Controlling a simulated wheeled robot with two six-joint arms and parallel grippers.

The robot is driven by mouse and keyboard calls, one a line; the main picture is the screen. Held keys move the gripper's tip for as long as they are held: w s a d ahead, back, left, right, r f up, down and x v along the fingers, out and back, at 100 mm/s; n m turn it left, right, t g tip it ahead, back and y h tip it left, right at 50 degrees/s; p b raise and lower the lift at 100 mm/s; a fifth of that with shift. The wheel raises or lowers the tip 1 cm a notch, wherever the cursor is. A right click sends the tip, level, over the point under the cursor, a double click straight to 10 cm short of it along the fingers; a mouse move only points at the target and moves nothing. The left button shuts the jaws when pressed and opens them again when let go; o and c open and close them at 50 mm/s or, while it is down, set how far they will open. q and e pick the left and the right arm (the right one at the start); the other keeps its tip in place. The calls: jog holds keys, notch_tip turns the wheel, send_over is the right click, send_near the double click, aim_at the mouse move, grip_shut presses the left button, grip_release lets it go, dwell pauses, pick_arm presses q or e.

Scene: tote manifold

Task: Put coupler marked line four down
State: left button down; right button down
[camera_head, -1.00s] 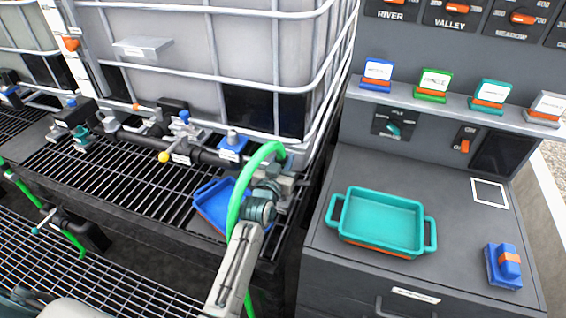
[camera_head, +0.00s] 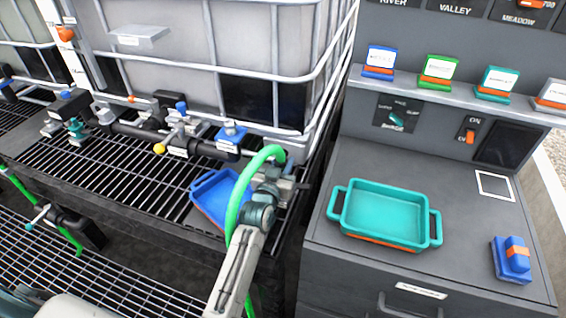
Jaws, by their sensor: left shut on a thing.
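My left gripper (camera_head: 270,187) is at the right end of the pipe manifold, beside the white caged tote. It is shut on the coupler at the end of the green hose (camera_head: 236,205); the coupler itself is mostly hidden by the gripper and the hose. The hose arches up over my wrist and hangs down past the grating edge. A blue tray (camera_head: 210,194) lies on the grating just left of the gripper. No line-four marking is readable. My right gripper is not in view.
The dark manifold pipe (camera_head: 204,146) with valves runs left of the gripper. To the right, a grey cabinet top bears a teal tray (camera_head: 385,215) and a blue block with an orange band (camera_head: 512,258). Several coloured card holders stand on the shelf (camera_head: 455,100) behind.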

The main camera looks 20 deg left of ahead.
pick_arm(q)
jog(key=c, duration=1.2)
grip_release()
jog(key=shift+o, duration=0.2)
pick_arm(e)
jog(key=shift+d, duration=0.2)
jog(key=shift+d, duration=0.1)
pick_arm(q)
jog(key=shift+r, duration=0.2)
jog(key=shift+r+p, duration=0.45)
jog(key=shift+r, duration=0.05)
jog(key=s+b, duration=0.2)
jog(key=s, duration=1)
jog(key=shift+a+b, duration=0.2)
jog(key=shift+b, duration=0.15)
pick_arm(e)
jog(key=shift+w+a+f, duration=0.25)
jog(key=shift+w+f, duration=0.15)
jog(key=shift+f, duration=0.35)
pick_arm(q)
jog(key=shift+f, duration=0.15)
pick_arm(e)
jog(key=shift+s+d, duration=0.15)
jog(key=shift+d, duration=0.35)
